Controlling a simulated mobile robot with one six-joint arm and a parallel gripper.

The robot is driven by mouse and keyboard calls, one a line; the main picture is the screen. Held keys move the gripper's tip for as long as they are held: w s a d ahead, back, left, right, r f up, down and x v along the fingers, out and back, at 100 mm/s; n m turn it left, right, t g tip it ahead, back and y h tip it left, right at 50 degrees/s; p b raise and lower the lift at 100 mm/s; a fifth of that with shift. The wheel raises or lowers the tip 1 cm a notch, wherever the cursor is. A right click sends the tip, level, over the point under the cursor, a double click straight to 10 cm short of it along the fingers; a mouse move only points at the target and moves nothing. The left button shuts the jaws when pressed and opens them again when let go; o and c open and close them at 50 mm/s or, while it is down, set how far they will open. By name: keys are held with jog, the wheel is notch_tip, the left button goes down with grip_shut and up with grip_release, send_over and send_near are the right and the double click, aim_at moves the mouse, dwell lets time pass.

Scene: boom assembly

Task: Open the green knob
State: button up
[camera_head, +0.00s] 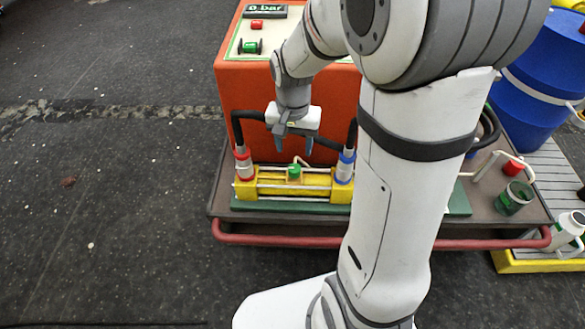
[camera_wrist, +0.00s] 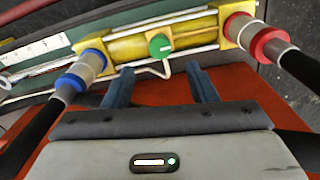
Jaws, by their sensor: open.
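A small green knob (camera_head: 294,172) sits on top of the yellow cylinder (camera_head: 268,184), near its middle. In the wrist view the green knob (camera_wrist: 159,45) is round with a pale mark on its face. My gripper (camera_head: 294,146) points down above and slightly behind the cylinder, in front of the orange box. Its blue fingers are apart with nothing between them. In the wrist view the knob lies just beyond the gap between the fingertips (camera_wrist: 160,70), and they look clear of it. Another green part (camera_head: 250,46) is on top of the orange box.
The orange box (camera_head: 240,95) stands close behind my gripper. Black hoses run to the red-collared fitting (camera_head: 243,165) and blue-collared fitting (camera_head: 345,166) on either side of the knob. A thin white pipe (camera_wrist: 158,70) curves beside it. A blue barrel (camera_head: 540,75) stands at right.

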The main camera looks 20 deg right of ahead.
aim_at(294, 168)
notch_tip(294, 168, down, 8)
jog(key=b, duration=0.3)
jog(key=shift+f, duration=0.1)
jog(key=shift+d, duration=0.1)
jog(key=c, duration=1)
jog(key=shift+o, duration=0.2)
jog(key=shift+n, duration=0.4)
jog(key=n+p, duration=0.2)
jog(key=shift+r+n, duration=0.2)
jog(key=shift+n, duration=0.2)
jog(key=shift+f+n+p, duration=0.1)
jog(key=shift+n+p, duration=0.85)
jog(key=shift+n, duration=1.05)
